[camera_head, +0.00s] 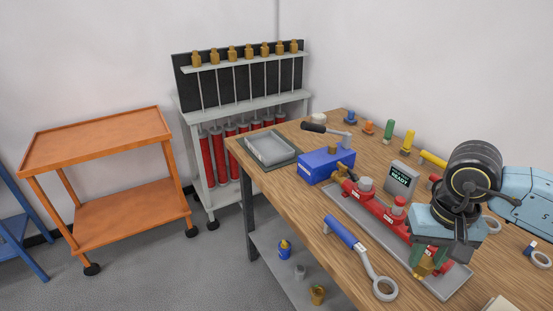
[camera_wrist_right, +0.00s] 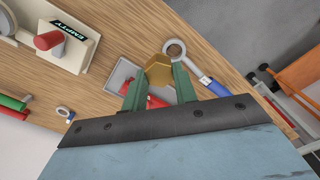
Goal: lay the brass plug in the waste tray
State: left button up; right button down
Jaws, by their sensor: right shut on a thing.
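The brass plug (camera_head: 424,268) is between the green fingers of my right gripper (camera_head: 430,257), at the near end of the red valve manifold (camera_head: 378,206). In the right wrist view the hexagonal brass plug (camera_wrist_right: 158,70) sits between the fingertips of my right gripper (camera_wrist_right: 159,84), which is shut on it. I cannot tell whether the plug still touches the manifold. A shallow grey tray (camera_head: 271,163), likely the waste tray, lies on a dark mat at the table's far left corner and looks empty. My left gripper is out of view.
A blue-handled ring wrench (camera_head: 345,233) lies on the near side. An orange cart (camera_head: 97,142) stands left.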

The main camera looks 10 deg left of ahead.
aim_at(268, 150)
jog(key=u, duration=1.2)
jog(key=i, duration=1.9)
jog(key=z, duration=0.6)
